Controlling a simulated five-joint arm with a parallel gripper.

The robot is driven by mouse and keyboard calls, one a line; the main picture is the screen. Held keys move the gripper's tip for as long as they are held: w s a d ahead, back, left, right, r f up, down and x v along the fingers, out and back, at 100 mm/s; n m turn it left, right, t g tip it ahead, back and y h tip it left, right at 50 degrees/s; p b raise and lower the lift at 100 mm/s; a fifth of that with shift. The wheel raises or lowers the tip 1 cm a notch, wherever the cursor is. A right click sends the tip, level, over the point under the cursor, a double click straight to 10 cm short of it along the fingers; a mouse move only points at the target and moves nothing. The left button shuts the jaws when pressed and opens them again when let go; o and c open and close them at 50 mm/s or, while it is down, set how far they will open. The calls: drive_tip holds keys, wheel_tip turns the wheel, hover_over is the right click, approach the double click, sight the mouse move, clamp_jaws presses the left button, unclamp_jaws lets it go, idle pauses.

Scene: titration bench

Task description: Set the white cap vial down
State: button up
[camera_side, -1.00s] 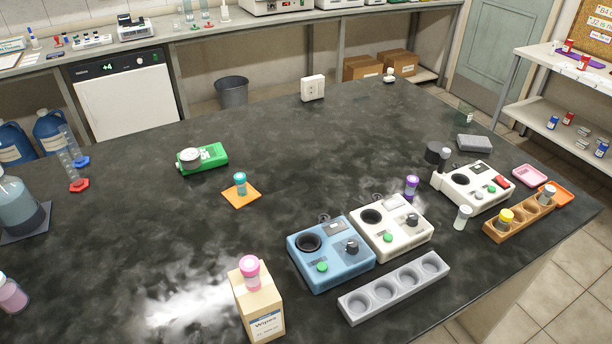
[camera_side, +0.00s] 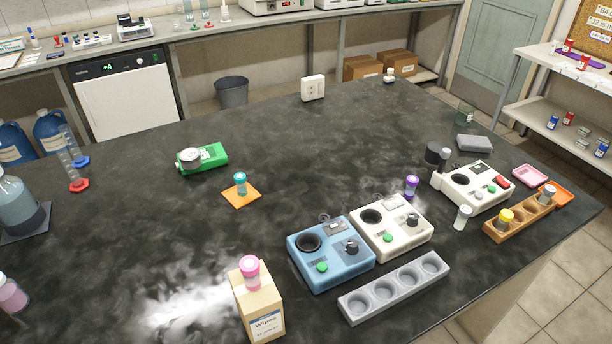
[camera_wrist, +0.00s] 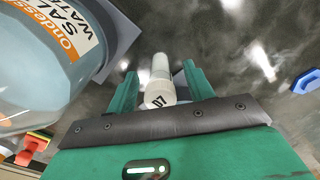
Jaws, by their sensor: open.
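In the wrist view, a white cap vial (camera_wrist: 160,91) is between the two green fingers of my gripper (camera_wrist: 160,78). Its cap faces the camera and carries dark marks. The gripper is open, with a finger on either side of the vial. The vial's far end is over the dark bench top; whether it touches the bench I cannot tell. My gripper does not show in the side view. There, another pale vial (camera_side: 463,217) stands in front of the white device at the right.
A large salt water bottle (camera_wrist: 40,75) is close on the left in the wrist view, on a grey base (camera_wrist: 118,38). A blue foot (camera_wrist: 306,81) is at the right.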

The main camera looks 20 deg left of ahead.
drive_tip(key=c, duration=1.1)
drive_tip(key=shift+r, duration=0.15)
wheel_tip(320, 180, up, 18)
drive_tip(key=shift+f, duration=0.1)
drive_tip(key=shift+w, duration=0.1)
idle(0.6)
